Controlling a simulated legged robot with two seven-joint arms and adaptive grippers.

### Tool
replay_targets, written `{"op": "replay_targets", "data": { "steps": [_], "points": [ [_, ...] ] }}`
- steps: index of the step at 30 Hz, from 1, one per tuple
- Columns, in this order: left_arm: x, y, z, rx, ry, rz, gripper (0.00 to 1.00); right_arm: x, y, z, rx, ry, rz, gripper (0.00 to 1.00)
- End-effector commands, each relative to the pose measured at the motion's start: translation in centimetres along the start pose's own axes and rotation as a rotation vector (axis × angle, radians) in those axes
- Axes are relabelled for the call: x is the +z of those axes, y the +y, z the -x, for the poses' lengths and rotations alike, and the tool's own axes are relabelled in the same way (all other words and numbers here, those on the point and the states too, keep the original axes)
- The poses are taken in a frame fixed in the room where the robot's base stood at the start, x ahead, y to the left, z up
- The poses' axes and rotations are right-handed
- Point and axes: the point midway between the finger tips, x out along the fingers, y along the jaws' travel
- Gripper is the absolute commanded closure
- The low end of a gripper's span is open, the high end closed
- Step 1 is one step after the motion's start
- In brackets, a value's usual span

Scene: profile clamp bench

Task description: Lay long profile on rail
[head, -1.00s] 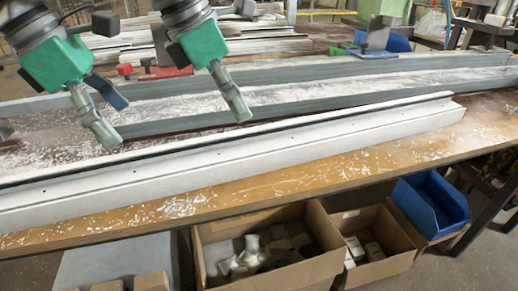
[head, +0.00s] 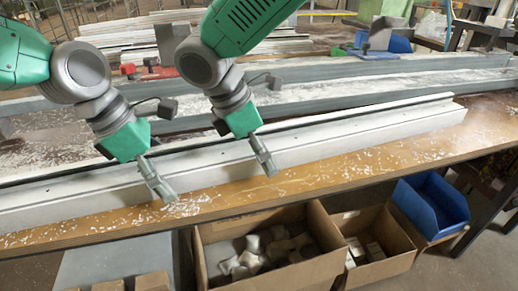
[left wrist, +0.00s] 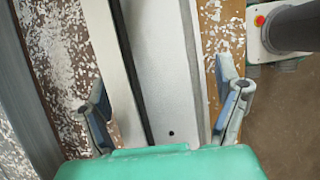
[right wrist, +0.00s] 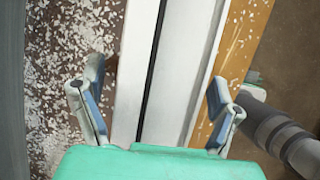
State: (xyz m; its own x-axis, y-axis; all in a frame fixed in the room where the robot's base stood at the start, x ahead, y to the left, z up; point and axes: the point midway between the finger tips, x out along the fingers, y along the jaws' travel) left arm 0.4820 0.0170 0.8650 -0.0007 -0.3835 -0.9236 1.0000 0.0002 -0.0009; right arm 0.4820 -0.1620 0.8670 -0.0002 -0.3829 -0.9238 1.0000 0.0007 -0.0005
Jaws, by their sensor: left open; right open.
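The long profile (head: 210,176) is a long white bar with a dark lengthwise slot, lying along the front of the wooden bench. My left gripper (left wrist: 167,100) is open, its fingers either side of the profile (left wrist: 168,80) in the left wrist view. My right gripper (right wrist: 157,92) is also open, its fingers either side of the profile (right wrist: 190,80) farther along. In the head view, the front fingers show before the profile's near face; the rear fingers are hidden. I cannot tell whether any finger touches it. A long grey beam (head: 330,78), possibly the rail, runs behind the profile.
The bench (head: 400,150) has white chips on it and a bare front strip. Cardboard boxes (head: 330,270) and a blue bin (head: 432,205) sit below its front edge. A red clamp-like part (head: 150,72) and a grey upright block (head: 380,35) stand behind the beams.

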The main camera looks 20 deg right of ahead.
Motion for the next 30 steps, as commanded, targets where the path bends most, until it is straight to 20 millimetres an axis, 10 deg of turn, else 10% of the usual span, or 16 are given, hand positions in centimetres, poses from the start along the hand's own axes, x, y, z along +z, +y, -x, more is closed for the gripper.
{"op": "replay_targets", "data": {
  "steps": [5, 12, 30],
  "points": [
    [0.1, 0.0, 0.0, 0.000, 0.002, 0.000, 0.16, 0.1, 0.0, -0.1, 0.000, 0.001, 0.000, 0.16],
    [0.2, 0.0, -0.1, -0.001, 0.004, -0.001, 0.88, 0.2, 0.0, -0.1, -0.001, 0.003, 0.000, 0.90],
    [0.7, 0.0, 1.2, 0.001, 0.000, -0.002, 0.89, 0.6, 0.0, 1.2, 0.002, 0.002, -0.002, 0.90]
  ]
}}
